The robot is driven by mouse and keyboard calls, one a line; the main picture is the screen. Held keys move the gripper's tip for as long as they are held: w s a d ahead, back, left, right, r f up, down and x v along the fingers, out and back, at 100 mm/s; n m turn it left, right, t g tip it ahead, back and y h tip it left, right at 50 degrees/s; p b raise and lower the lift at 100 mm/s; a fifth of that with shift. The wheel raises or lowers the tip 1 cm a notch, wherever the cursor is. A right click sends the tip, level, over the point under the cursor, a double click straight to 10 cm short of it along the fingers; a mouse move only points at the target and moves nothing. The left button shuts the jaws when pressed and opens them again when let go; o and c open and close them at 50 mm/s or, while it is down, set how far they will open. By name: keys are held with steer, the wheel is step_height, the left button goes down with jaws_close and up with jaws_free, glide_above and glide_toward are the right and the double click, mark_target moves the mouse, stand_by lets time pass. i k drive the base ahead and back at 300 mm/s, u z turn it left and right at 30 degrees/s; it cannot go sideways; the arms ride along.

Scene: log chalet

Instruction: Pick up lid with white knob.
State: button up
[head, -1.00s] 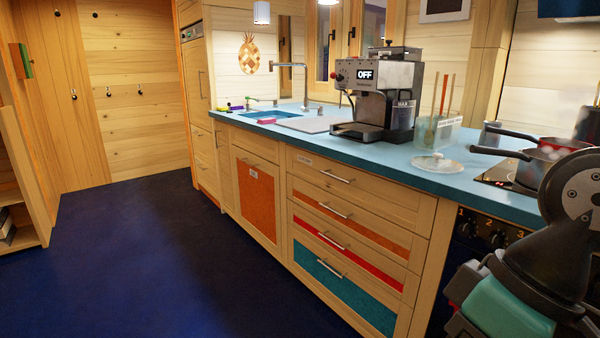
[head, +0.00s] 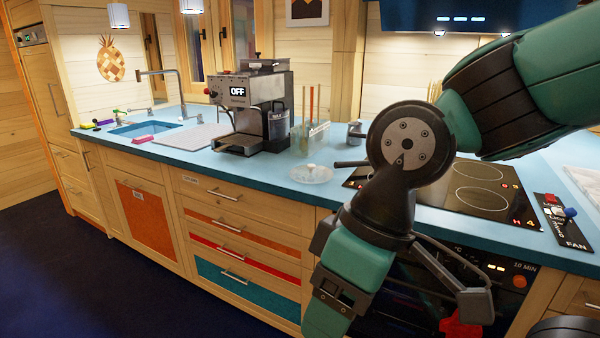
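The lid (head: 318,177) is a clear, roughly round disc with a small white knob (head: 311,167) on top. It lies flat on the blue counter near the front edge, between the coffee machine and the hob. My arm crosses the right half of the head view, to the right of the lid and apart from it. Nothing is seen held.
The coffee machine (head: 252,108) and a clear holder with sticks (head: 311,137) stand behind and left of the lid. A metal cup (head: 355,133) stands behind it. A dark pan handle (head: 351,163) sticks out right of it. My arm hides part of the hob (head: 485,190).

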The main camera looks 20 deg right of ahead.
mark_target(309, 174)
steer(key=u, duration=0.35)
steer(key=i, duration=1.85)
steer(key=z, duration=0.95)
